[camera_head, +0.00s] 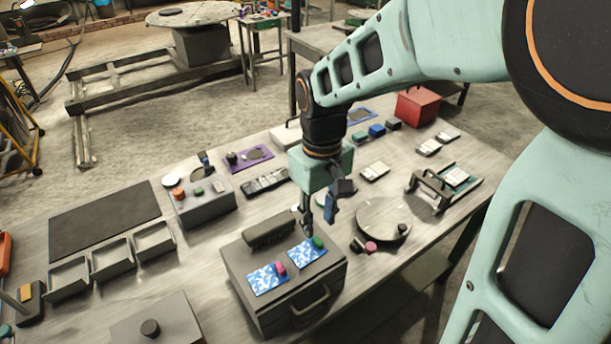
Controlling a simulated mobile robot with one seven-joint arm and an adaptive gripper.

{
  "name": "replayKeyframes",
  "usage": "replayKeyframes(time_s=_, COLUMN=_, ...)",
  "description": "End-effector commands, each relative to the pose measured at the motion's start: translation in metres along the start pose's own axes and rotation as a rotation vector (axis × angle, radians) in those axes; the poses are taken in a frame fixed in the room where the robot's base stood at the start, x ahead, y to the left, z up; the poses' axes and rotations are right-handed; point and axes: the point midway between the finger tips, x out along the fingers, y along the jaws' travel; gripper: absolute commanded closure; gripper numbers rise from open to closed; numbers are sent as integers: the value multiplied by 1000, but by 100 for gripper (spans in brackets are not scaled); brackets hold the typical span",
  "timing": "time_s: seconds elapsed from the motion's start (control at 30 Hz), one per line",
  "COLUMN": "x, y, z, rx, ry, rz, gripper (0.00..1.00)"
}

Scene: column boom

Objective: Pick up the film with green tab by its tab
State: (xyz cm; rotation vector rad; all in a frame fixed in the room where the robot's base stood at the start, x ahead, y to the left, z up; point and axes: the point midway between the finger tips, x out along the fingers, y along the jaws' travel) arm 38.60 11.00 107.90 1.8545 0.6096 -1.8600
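The film with the green tab is a blue-and-white patterned sheet (304,256) lying flat on top of a grey box (262,300), on its right part. Its green tab (319,242) stands at the sheet's upper right. A similar patterned film (264,281) with a pink tab (280,268) lies to its left on the same box. My gripper (318,226) points down just above and behind the green tab. Its fingers look spread apart with nothing between them. I cannot tell the exact height gap between the fingertips and the tab.
The box has a dark raised block (268,233) at its back and a handle (309,302) in front. To the right are a round disc (384,222) and a pink-ended piece (371,247). Open trays (112,262) stand at left, and a red box (418,107) stands at the back right.

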Motion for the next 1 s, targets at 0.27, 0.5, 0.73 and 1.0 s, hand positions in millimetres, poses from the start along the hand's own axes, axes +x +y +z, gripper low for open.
replayKeyframes(time_s=0.27, x=29, y=-2, z=0, rx=0, ry=-3, rz=-3, gripper=69)
replayKeyframes(time_s=0.5, x=56, y=-2, z=-1, rx=1, ry=1, rz=0, gripper=69)
replayKeyframes(time_s=0.73, x=57, y=-2, z=-1, rx=1, ry=2, rz=1, gripper=69)
replayKeyframes(time_s=1.0, x=56, y=-2, z=-1, rx=1, ry=2, rz=1, gripper=98)
